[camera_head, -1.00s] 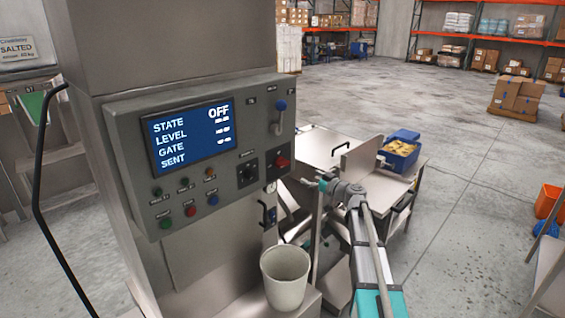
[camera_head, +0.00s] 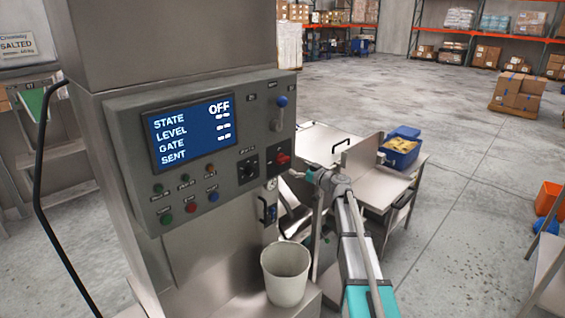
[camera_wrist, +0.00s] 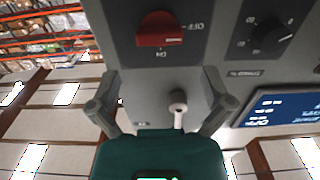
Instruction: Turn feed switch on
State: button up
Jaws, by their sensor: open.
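The feed switch is a red rotary knob (camera_head: 283,158) at the lower right of the grey control panel (camera_head: 243,115). In the wrist view the red knob (camera_wrist: 158,30) shows OFF beside it and ON below it; its bar lies roughly level, in line with OFF. The display (camera_head: 189,134) reads STATE OFF. My gripper (camera_wrist: 160,78) is open and empty, its two fingers spread in front of the panel. The knob lies beyond the fingertips, apart from them. In the head view my gripper is small, just right of the panel's lower right corner.
A black selector knob (camera_head: 248,169) sits left of the red knob. A pale bucket (camera_head: 285,275) stands below. A steel table (camera_head: 318,142) is behind my arm.

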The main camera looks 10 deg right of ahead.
aim_at(286, 161)
jog(key=x, duration=0.8)
